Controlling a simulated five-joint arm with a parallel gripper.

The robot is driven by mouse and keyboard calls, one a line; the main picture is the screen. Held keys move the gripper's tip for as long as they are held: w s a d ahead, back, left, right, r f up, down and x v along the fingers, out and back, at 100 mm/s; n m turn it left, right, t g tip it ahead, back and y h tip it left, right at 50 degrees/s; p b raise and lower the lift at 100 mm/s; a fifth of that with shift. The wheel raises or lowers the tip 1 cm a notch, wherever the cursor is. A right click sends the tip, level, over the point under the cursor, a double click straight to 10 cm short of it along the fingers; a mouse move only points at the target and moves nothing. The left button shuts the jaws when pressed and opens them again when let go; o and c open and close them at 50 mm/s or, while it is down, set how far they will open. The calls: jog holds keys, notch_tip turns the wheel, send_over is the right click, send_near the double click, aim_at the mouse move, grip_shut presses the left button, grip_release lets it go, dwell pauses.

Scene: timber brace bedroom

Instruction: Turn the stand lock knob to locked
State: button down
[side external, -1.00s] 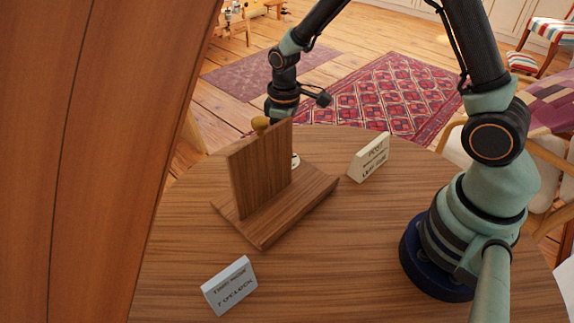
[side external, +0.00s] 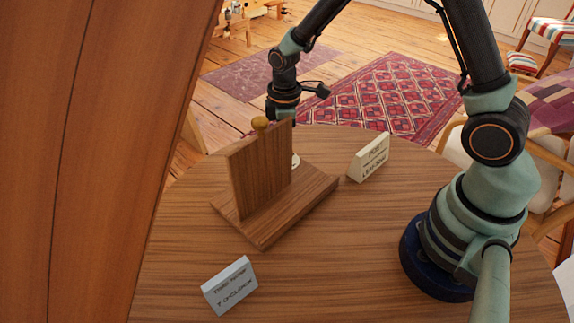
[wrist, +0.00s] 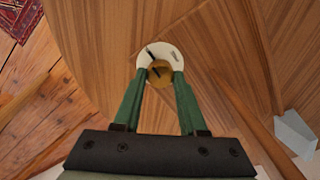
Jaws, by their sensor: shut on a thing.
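The stand (side external: 283,213) is a wooden base with an upright board (side external: 258,172) on the table. In the wrist view, a brass-coloured knob (wrist: 161,77) with a dark line sits on a round white dial (wrist: 173,55). The dial has a dark mark at its upper left and small unreadable lettering at its upper right. My gripper (wrist: 160,74) has its green fingers on either side of the knob and is shut on it. In the side view the fingers and knob are hidden behind the board; a sliver of white dial (side external: 296,161) shows.
A cream sign (side external: 369,157) stands right of the stand, and a pale blue-grey sign (side external: 230,286) stands in front. A yellow-brown rounded piece (side external: 261,123) shows at the board's top. A large wooden panel (side external: 80,150) fills the left. The table (side external: 340,250) is clear toward my base.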

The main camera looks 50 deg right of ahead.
jog(key=shift+c, duration=2.2)
grip_release()
notch_tip(320, 180, up, 12)
jog(key=shift+r, duration=0.2)
